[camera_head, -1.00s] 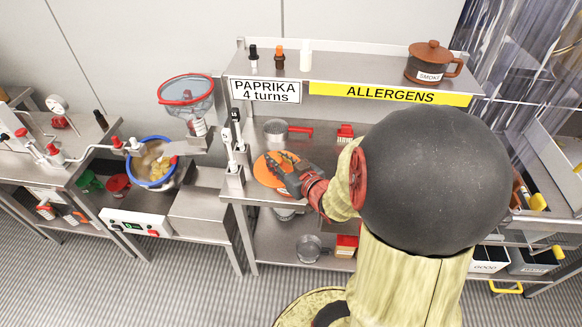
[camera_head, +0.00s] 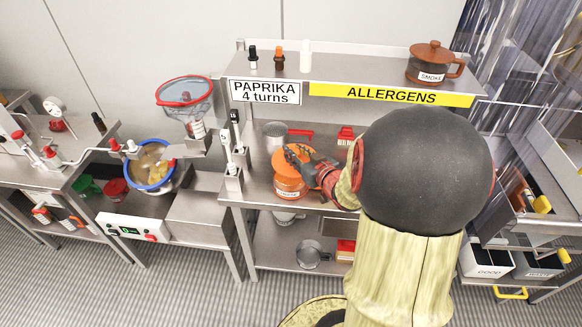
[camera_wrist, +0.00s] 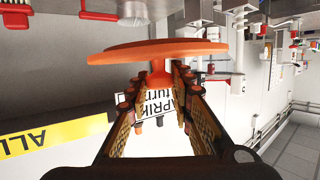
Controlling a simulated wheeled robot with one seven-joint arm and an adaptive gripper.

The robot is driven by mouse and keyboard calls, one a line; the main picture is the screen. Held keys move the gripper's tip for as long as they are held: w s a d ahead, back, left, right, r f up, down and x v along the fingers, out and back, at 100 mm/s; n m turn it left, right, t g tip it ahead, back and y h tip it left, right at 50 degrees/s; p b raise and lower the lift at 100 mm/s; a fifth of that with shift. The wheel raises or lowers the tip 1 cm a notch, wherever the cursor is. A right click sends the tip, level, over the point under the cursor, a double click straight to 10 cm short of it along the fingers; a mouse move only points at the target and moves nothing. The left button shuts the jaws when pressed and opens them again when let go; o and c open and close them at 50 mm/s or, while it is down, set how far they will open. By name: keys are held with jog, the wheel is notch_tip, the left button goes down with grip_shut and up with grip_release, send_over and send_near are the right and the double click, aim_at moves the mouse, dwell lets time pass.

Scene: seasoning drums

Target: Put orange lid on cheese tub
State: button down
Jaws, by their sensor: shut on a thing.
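The orange lid (camera_head: 294,151) is a flat round disc with a knob. My gripper (camera_head: 303,163) is shut on the lid's knob; in the wrist view the gripper (camera_wrist: 158,88) pinches the knob, with the lid's disc (camera_wrist: 150,51) seen nearly edge-on beyond the fingers. An orange tub (camera_head: 289,188) with a small white label stands on the bench just below the lid in the head view. The label is too small to read surely. The lid and fingers hide the tub's rim, so I cannot tell whether lid and tub touch.
A metal pot (camera_head: 274,134) with a red handle stands behind the tub. White-and-black dispensers (camera_head: 230,160) stand at the left bench edge. A shelf (camera_head: 360,70) with yellow and white signs overhangs the back. A brown jug (camera_head: 432,64) sits on it.

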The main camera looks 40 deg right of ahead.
jog(key=w+f, duration=0.1)
jog(key=w+d+f+b, duration=0.1)
jog(key=f, duration=0.1)
jog(key=w+f, duration=0.1)
jog(key=shift+d+f, duration=0.2)
jog(key=shift+f, duration=0.1)
jog(key=f, duration=0.1)
jog(key=f+b, duration=0.2)
jog(key=f, duration=0.1)
jog(key=shift+w+d, duration=0.15)
jog(key=shift+w, duration=0.2)
jog(key=c, duration=1.6)
grip_release()
jog(key=shift+r, duration=0.15)
jog(key=shift+o, duration=0.2)
